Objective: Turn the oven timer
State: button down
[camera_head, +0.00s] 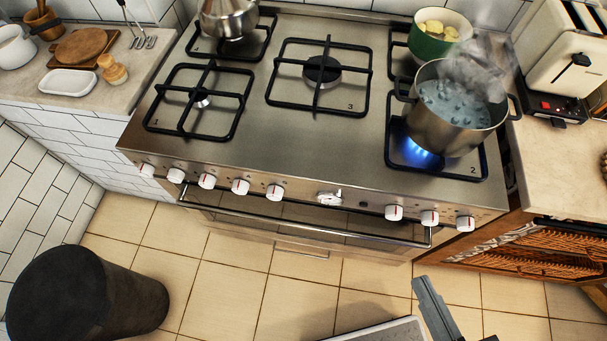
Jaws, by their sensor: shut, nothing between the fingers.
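The stove front (280,175) is a steel panel with a row of white knobs. A differently shaped whitish-metal knob (330,198) sits near the middle of this row and looks like the oven timer. Its dial marks are too small to read. The oven door (300,222) below is shut, with a long bar handle. My gripper (424,287) shows only in part at the bottom, right of centre. Its grey fingers are shut and empty, in front of the stove, below and to the right of the timer and apart from it.
A steaming pot (450,115) stands on the lit front-right burner. A green pot (440,38) stands behind it and a kettle (228,18) at the back left. A dark cylindrical bin (85,300) stands on the floor at left. The tiled floor (235,285) between is clear.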

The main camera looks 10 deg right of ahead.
aim_at(464, 224)
jog(key=k+l+u, duration=0.2)
jog(key=k, duration=0.4)
jog(key=k+l+u, duration=0.15)
jog(key=k, duration=0.45)
